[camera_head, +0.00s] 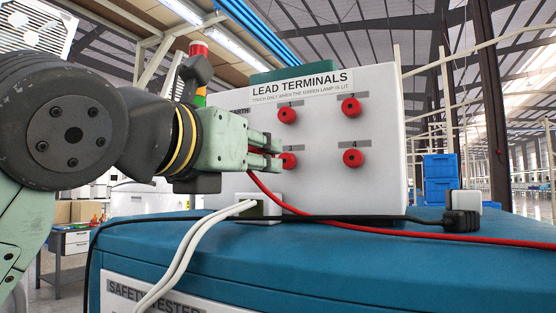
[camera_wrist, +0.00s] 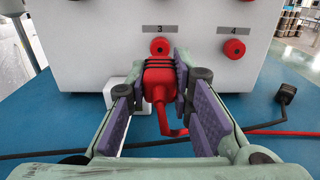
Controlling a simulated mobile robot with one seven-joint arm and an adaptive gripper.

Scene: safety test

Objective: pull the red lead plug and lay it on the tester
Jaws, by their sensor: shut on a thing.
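My gripper (camera_wrist: 160,85) is shut on the red lead plug (camera_wrist: 158,80), with one pad on each side. In the wrist view the plug appears just below terminal 3 (camera_wrist: 160,46), whose round red face shows uncovered; how far apart they are in depth is unclear. The red lead (camera_wrist: 175,130) hangs from the plug. In the head view my gripper (camera_head: 275,152) is in front of the white LEAD TERMINALS box (camera_head: 235,190), mostly hiding the plug. The red lead (camera_head: 400,232) runs right across the blue tester top (camera_head: 350,255), which is labelled SAFETY TESTER on its front.
Red terminals 1 (camera_head: 287,115), 2 (camera_head: 351,107) and 4 (camera_head: 353,158) are on the panel. A black plug (camera_head: 461,220) lies at the right on the tester. White cables (camera_head: 195,240) run to a socket block below my gripper. A signal tower (camera_head: 199,75) stands behind.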

